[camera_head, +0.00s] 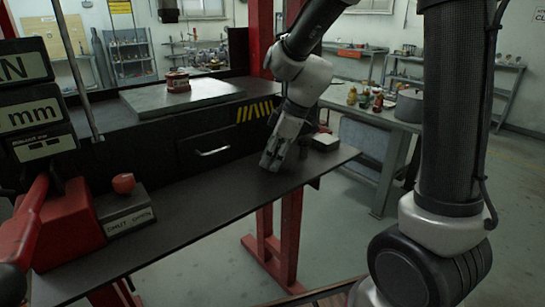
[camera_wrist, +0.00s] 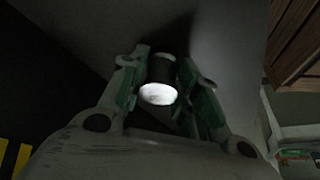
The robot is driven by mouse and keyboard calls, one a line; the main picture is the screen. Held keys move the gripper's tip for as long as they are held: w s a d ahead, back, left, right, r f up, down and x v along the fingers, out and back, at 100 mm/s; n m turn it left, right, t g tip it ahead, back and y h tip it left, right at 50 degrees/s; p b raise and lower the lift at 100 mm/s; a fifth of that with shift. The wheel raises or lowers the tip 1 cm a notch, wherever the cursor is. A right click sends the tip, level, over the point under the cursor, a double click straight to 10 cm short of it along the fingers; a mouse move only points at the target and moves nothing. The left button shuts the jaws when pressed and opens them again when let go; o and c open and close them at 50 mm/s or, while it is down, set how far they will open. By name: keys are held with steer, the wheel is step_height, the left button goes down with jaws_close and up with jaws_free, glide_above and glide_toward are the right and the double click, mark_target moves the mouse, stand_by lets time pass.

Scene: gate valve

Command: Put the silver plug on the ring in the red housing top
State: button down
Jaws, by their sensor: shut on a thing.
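The silver plug (camera_wrist: 157,94) is a short cylinder with a bright round end and a dark side in the wrist view. My gripper (camera_wrist: 161,72) has its two green-padded fingers on either side of it and is shut on it. In the head view my gripper (camera_head: 272,160) points down close over the right part of the dark front shelf, and I cannot make out the plug there. The red housing (camera_head: 177,82) stands upright on the grey plate, up and left of my gripper. The ring in its top is too small to tell.
The grey plate (camera_head: 150,98) lies on the raised bench. A drawer (camera_head: 205,150) and yellow-black stripes (camera_head: 255,111) are below it. A red post (camera_head: 261,35) stands behind. The shelf's middle (camera_head: 215,195) is clear.

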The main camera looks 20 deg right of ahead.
steer(key=shift+f, duration=0.2)
steer(key=c, duration=1.1)
jaws_free()
steer(key=shift+o, duration=0.2)
